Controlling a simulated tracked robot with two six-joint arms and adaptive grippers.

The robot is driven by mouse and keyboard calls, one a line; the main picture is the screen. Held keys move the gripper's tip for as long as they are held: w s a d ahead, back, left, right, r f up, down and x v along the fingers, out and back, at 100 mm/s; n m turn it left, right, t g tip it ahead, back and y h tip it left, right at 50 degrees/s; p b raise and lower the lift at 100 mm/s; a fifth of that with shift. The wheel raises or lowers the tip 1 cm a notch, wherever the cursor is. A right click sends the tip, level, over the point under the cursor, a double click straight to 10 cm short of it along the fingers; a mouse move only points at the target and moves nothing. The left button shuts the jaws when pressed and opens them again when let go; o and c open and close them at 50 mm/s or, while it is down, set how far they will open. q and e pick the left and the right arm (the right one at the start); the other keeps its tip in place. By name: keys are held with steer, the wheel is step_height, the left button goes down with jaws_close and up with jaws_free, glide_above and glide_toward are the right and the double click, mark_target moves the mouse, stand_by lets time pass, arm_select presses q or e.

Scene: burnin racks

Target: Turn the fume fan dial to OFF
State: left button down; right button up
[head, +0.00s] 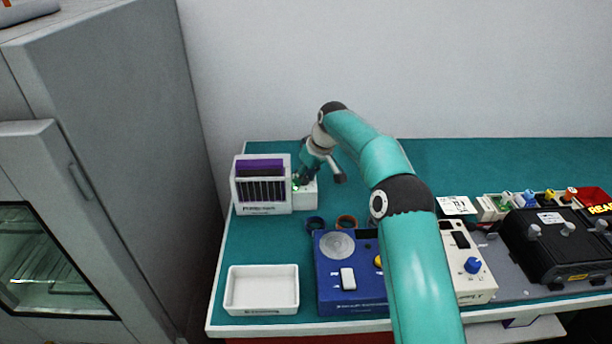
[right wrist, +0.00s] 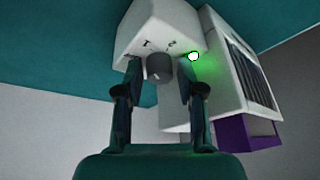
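The fume fan (head: 263,208) is a white box with a dark slatted front and a purple top, at the back left of the bench. A small white control box (head: 307,196) adjoins its right side. In the right wrist view a grey dial (right wrist: 159,67) sits on the control box (right wrist: 150,32), beside a lit green lamp (right wrist: 193,56). My right gripper (right wrist: 160,68) is open, one finger on each side of the dial, with small gaps showing. In the head view my gripper (head: 302,177) partly hides the control box, and the dial is hidden. My left gripper is out of view.
A white tray (head: 262,311) and a blue unit (head: 330,292) stand at the front. Tape rings (head: 316,224) lie behind the blue unit. A cream power supply (head: 474,285) and a black device (head: 548,262) are to the right. A grey cabinet (head: 120,120) stands left.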

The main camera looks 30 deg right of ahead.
steer(key=v, duration=1.2)
steer(key=shift+f, duration=0.1)
